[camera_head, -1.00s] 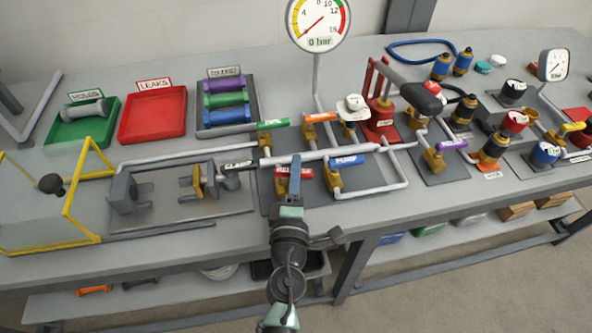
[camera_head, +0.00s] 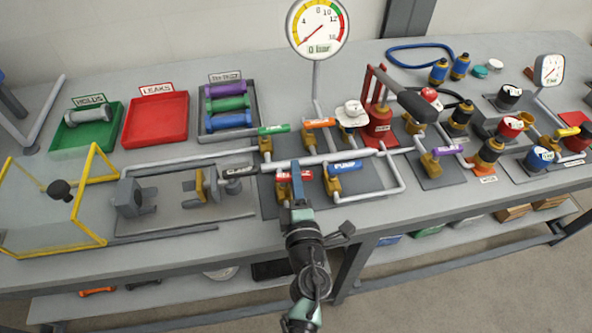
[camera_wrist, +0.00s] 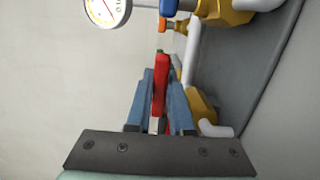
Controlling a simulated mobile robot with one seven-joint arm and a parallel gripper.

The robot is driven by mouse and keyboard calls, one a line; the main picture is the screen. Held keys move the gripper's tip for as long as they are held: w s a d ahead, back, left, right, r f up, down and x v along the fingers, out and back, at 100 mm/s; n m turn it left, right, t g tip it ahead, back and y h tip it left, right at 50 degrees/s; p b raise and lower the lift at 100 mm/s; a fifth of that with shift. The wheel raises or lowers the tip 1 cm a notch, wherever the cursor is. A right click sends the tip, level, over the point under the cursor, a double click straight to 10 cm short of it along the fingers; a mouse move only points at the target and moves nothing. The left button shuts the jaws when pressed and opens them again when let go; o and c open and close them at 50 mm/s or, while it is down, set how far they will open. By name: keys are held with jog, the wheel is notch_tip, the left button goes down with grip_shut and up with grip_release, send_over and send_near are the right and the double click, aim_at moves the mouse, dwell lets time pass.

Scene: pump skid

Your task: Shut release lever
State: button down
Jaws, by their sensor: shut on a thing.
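The release lever (camera_head: 305,175) is a red handle on a brass valve at the front of the pipework, in front of the long grey pipe. In the head view it lies sideways, roughly along the pipe, partly hidden by my gripper (camera_head: 296,184). In the wrist view the red lever (camera_wrist: 160,85) stands between the two blue fingers of my gripper (camera_wrist: 160,100), which are shut on it. The brass valve body (camera_wrist: 203,103) shows beside the right finger.
Green (camera_head: 273,130) and orange (camera_head: 319,123) levers stand behind. The gauge (camera_head: 318,28) reads 0 bar.

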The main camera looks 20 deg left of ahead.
jog(key=shift+w+a+n+g+y+p, duration=0.1)
jog(key=shift+n+g+y+p, duration=0.45)
jog(key=shift+y, duration=0.25)
jog(key=c, duration=1.1)
grip_release()
jog(key=v, duration=1.3)
